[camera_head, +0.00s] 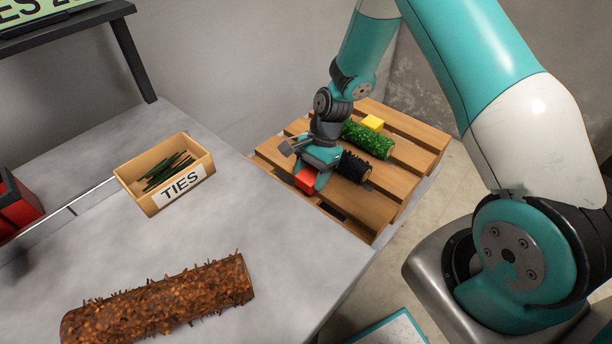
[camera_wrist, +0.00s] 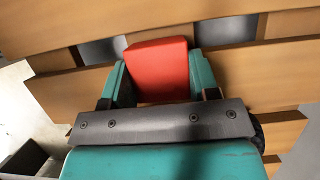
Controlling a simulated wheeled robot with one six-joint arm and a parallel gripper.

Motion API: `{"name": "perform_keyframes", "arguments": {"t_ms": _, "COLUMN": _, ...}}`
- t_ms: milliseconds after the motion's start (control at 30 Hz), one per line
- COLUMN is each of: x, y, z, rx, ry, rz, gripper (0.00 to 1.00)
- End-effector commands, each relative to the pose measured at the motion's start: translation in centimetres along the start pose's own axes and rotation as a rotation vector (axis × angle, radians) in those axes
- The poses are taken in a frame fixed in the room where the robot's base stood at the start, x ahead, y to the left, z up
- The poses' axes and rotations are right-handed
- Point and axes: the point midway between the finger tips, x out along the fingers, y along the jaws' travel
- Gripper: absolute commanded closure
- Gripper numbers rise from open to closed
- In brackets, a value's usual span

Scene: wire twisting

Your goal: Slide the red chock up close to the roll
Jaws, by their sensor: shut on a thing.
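The red chock (camera_head: 306,180) is a small red block low over or on the wooden pallet (camera_head: 405,165). My gripper (camera_head: 312,177) is shut on it, and the wrist view shows the red chock (camera_wrist: 158,66) between the two teal fingers.
A yellow block (camera_head: 372,123) sits by the green roll at the back. The grey table (camera_head: 285,240) stands at left, with a box of ties (camera_head: 180,187) and a brown bristly roll (camera_head: 160,300). Gaps show between the pallet's slats. Walls stand behind the pallet.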

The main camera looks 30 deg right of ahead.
Motion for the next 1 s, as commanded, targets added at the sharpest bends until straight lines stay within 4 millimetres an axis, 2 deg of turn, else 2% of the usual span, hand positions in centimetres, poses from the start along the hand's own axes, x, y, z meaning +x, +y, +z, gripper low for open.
{"name": "perform_keyframes", "arguments": {"t_ms": 233, "x": -0.6, "y": 0.1, "z": -1.4, "rx": -0.006, "ry": 0.000, "rz": 0.003, "gripper": 0.72}}
{"name": "perform_keyframes", "arguments": {"t_ms": 533, "x": -0.6, "y": 0.0, "z": -1.3, "rx": -0.011, "ry": 0.000, "rz": 0.005, "gripper": 0.72}}
{"name": "perform_keyframes", "arguments": {"t_ms": 567, "x": -0.5, "y": 0.0, "z": -1.3, "rx": -0.011, "ry": 0.000, "rz": 0.005, "gripper": 0.43}}
{"name": "perform_keyframes", "arguments": {"t_ms": 667, "x": -0.5, "y": 0.0, "z": -1.3, "rx": -0.011, "ry": 0.000, "rz": 0.005, "gripper": 0.20}}
{"name": "perform_keyframes", "arguments": {"t_ms": 700, "x": -0.5, "y": 0.0, "z": -1.3, "rx": -0.011, "ry": 0.000, "rz": 0.005, "gripper": 0.15}}
{"name": "perform_keyframes", "arguments": {"t_ms": 1000, "x": -0.8, "y": 0.0, "z": -1.4, "rx": -0.010, "ry": 0.000, "rz": 0.004, "gripper": 0.15}}
